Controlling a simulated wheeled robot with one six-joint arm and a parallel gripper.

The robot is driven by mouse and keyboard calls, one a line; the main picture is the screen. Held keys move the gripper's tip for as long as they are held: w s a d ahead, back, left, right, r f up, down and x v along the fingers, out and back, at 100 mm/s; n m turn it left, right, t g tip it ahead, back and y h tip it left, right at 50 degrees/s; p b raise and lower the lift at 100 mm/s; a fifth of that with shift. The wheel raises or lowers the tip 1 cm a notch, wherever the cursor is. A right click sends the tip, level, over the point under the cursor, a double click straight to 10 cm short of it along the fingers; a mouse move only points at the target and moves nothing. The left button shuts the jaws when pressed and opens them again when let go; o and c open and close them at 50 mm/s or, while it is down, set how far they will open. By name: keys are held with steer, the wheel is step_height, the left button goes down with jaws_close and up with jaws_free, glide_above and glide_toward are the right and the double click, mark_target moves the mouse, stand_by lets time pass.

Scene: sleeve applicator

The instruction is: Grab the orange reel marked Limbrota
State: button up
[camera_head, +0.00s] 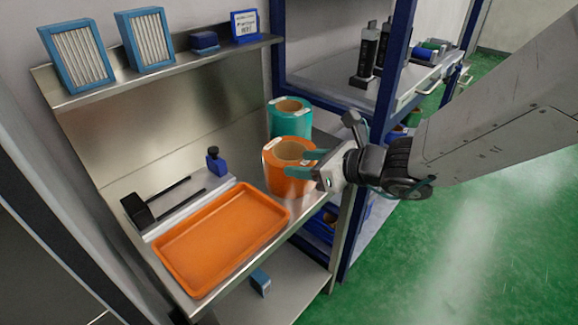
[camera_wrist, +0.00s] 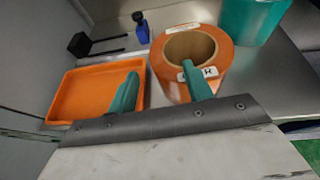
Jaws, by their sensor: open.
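The orange reel (camera_head: 286,178) stands upright on the metal bench, with a pale cardboard core and white labels on its rim. It also shows in the wrist view (camera_wrist: 168,84), where one label is partly hidden by a finger and its text is too small to read surely. My gripper (camera_head: 308,162) is open, with its green fingers at the reel's upper right side. In the wrist view my gripper (camera_wrist: 158,86) has its right finger over the reel's near rim and its left finger left of the reel, over the tray's side. I cannot tell whether a finger touches the reel.
A teal reel (camera_head: 290,117) stands close behind the orange one. An orange tray (camera_head: 222,238) lies on the bench to the left. A black device with rods (camera_head: 140,212) and a small blue bottle (camera_head: 216,161) stand behind the tray. A blue post (camera_head: 386,80) rises at the right.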

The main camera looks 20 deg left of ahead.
mark_target(281, 162)
steer(key=x, duration=0.6)
steer(key=shift+w+a, duration=0.1)
steer(key=shift+a, duration=0.1)
steer(key=shift+c, duration=0.3)
jaws_close()
steer(key=shift+d+f, duration=0.1)
